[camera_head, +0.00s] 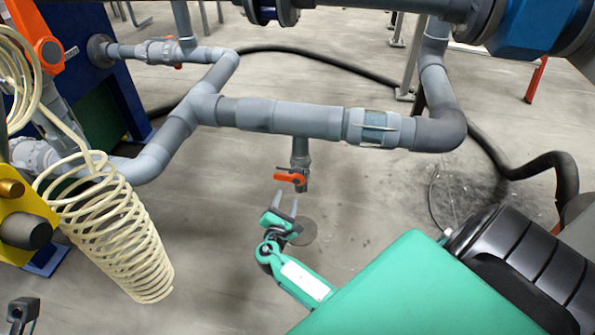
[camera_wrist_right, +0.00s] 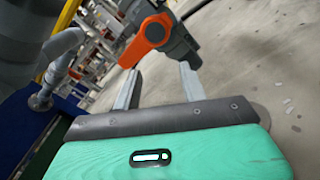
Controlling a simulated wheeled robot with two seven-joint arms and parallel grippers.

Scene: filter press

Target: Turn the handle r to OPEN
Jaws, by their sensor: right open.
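An orange handle (camera_head: 289,178) sits on a small grey valve (camera_head: 301,160) that hangs below the horizontal grey pipe in the head view. In the right wrist view the orange handle (camera_wrist_right: 147,38) shows large, just beyond the fingertips. My right gripper (camera_head: 286,197) is open and empty just below the handle, its two fingers pointing up toward it. The same gripper (camera_wrist_right: 158,80) in the wrist view has its fingers apart, with the handle ahead between and above them. I cannot tell whether a finger touches it. My left gripper is not clearly in view.
A grey pipe (camera_head: 280,117) runs across above the valve. A coiled cream hose (camera_head: 115,235) hangs at the left, near another orange handle (camera_head: 38,38). A black hose (camera_head: 545,165) curves at the right. The floor (camera_head: 215,235) around the gripper is clear.

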